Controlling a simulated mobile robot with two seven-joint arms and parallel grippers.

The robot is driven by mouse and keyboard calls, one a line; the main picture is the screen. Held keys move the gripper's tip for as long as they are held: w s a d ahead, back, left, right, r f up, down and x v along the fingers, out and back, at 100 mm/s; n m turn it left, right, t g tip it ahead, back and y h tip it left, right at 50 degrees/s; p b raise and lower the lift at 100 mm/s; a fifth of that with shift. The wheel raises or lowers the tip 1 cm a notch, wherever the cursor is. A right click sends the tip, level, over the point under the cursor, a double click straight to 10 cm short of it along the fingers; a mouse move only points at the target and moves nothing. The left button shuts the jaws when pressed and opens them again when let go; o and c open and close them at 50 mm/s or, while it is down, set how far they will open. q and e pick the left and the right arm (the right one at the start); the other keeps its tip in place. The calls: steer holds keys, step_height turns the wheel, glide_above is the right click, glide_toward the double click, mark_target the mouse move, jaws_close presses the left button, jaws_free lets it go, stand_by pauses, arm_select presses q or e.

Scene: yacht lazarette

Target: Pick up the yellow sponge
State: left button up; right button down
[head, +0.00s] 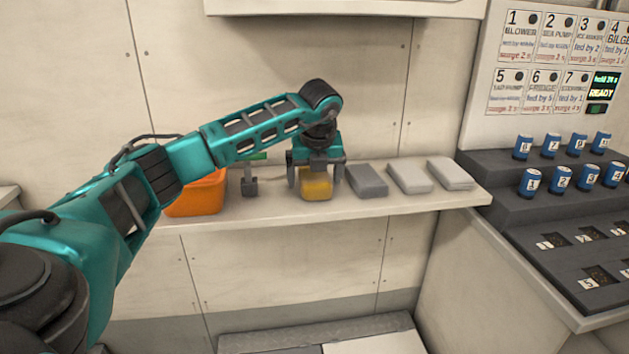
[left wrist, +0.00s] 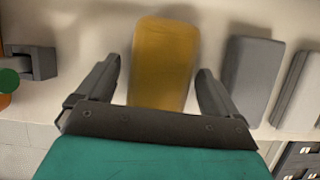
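The yellow sponge (head: 316,185) lies on the white shelf (head: 262,207), below and between the fingers of my left gripper (head: 317,180) in the head view. In the left wrist view the sponge (left wrist: 163,62) lies between the two dark fingers of my left gripper (left wrist: 165,85), with a gap showing on each side. The left gripper is open around it, and no finger visibly touches it. My right gripper is in neither view.
Right of the sponge are a dark grey block (head: 367,181), a light grey block (head: 410,177) and another pale block (head: 450,173). To its left are a small grey item with a green top (head: 249,183) and an orange bin (head: 198,195). A dark stepped rack (head: 495,185) holds blue cylinders.

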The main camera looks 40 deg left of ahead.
arm_select(q)
steer(key=c, duration=0.9)
steer(key=shift+d+r, duration=0.1)
steer(key=shift+r, duration=0.05)
steer(key=shift+s+r, duration=0.1)
steer(key=shift+r, duration=0.15)
step_height(320, 180, up, 6)
steer(key=shift+d+r, duration=0.1)
steer(key=shift+r, duration=0.15)
steer(key=s+d+p, duration=0.1)
steer(key=s+d, duration=1.1)
steer(key=d, duration=0.3)
steer(key=shift+s+d+f, duration=0.15)
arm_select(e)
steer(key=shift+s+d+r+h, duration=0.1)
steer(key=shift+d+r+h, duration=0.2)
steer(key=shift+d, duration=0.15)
